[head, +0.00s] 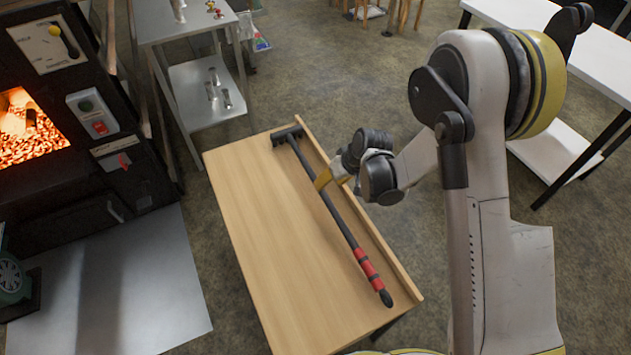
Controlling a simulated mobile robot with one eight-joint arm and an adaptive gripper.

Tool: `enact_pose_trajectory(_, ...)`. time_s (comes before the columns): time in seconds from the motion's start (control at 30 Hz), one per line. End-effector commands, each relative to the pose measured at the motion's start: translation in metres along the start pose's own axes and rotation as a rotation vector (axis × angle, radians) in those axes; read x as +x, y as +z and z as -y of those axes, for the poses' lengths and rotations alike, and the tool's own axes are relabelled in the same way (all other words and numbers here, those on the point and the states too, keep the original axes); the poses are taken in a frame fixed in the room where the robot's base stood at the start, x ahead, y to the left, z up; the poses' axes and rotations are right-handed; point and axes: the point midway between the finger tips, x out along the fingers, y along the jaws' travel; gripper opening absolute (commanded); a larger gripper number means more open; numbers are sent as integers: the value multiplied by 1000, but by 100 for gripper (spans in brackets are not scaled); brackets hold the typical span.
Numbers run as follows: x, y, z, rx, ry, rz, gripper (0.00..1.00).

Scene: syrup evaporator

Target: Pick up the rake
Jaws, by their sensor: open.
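The rake (341,221) lies on the light wooden table (250,215), close to its raised right edge. Its dark toothed head is at the far end, and its long dark handle runs toward the near right corner. The handle has a red and black banded grip and a black tip. My gripper (322,181), with a yellow part showing, is low over the upper half of the handle. It is open. The fingertips are small and partly hidden, so I cannot tell whether they touch or straddle the handle.
A dark furnace (85,135) with a glowing opening stands at the left, above a metal floor plate (110,285). A grey metal shelf unit (205,95) stands behind the table. A white table (590,50) is at the upper right. The table's left part is clear.

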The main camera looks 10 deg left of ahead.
Motion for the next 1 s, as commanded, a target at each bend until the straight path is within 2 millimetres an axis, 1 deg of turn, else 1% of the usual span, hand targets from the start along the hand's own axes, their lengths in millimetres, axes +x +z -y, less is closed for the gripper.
enact_pose_trajectory(0.03, 12, 1, -1, -1, 0, 0, 46)
enact_pose_trajectory(0.1, 25, 1, -1, -1, 0, -1, 46)
enact_pose_trajectory(0.2, 37, 1, -2, 0, 1, -1, 46)
enact_pose_trajectory(0.37, 49, 1, -3, 1, 1, -1, 46)
enact_pose_trajectory(0.5, 73, 1, -8, 1, 1, -1, 46)
enact_pose_trajectory(0.6, 87, 0, -8, 0, 0, -1, 46)
enact_pose_trajectory(0.7, 91, 0, -7, 1, 1, -1, 46)
enact_pose_trajectory(0.87, 89, -1, -7, 1, 1, -1, 46)
enact_pose_trajectory(0.9, 89, -1, -7, 1, 1, -1, 39)
enact_pose_trajectory(0.97, 89, -1, -7, 1, 1, -1, 21)
enact_pose_trajectory(1.0, 89, -1, -7, 1, 1, -1, 8)
